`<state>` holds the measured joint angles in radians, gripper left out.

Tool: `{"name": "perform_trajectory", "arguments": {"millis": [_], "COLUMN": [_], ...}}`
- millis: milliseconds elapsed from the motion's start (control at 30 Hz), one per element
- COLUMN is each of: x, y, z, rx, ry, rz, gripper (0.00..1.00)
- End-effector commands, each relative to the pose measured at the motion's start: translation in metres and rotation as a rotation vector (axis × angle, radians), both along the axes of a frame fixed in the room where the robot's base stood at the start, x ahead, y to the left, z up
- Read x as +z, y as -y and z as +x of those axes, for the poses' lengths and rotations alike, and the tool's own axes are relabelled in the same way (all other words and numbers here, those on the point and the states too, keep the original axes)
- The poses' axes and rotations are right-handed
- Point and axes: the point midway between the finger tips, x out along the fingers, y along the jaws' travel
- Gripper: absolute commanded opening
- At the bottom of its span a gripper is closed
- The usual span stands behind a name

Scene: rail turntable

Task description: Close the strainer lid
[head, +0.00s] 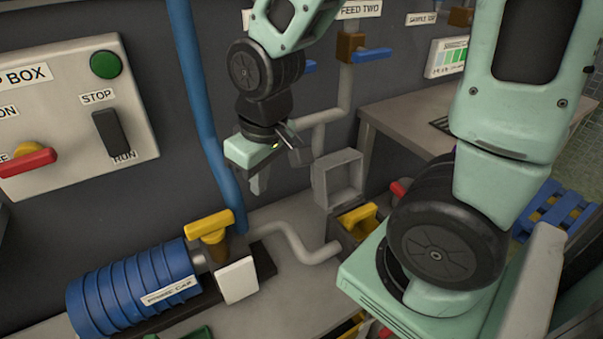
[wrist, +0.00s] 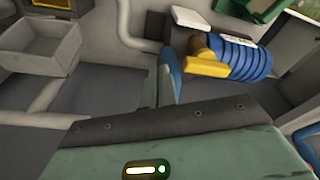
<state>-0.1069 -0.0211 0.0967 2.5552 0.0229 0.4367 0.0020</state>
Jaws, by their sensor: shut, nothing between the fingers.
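The strainer lid (head: 338,180) is a grey, shallow, hollow square that stands raised at the back edge of the strainer box (head: 338,232). It is open, and a yellow part (head: 358,216) shows inside the box. In the wrist view the lid (wrist: 40,50) is at the upper left, with the box (wrist: 62,10) at the top edge. My gripper (head: 260,182) is shut and empty, pointing down to the left of the lid and apart from it.
A blue ribbed pump (head: 130,290) with a yellow handle (head: 209,226) stands at lower left. A grey pipe (head: 295,245) runs to the strainer box. A blue vertical pipe (head: 205,110) stands left of my gripper. A feed valve (head: 371,55) is above the lid.

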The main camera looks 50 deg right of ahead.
Motion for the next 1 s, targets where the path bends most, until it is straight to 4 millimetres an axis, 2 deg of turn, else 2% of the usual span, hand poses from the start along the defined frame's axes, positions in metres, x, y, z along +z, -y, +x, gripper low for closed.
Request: {"name": "perform_trajectory", "arguments": {"millis": [33,100,200,467,667,767,1000], "x": [-0.012,-0.022,-0.033,-0.059,-0.085,-0.102,-0.132], "y": [0.018,0.038,0.053,0.068,0.082,0.093,0.117], "z": [0.007,0.015,0.020,0.026,0.036,0.047,0.092], "rx": [-0.047,-0.080,-0.073,0.055,0.227,0.348,0.612], "ry": [0.002,-0.006,-0.039,-0.182,-0.343,-0.443,-0.603], "rz": [-0.008,-0.028,-0.062,-0.187,-0.360,-0.503,-0.894], "gripper": [0.00,0.00,0.00,0.00,0.00,0.00,0.00]}}
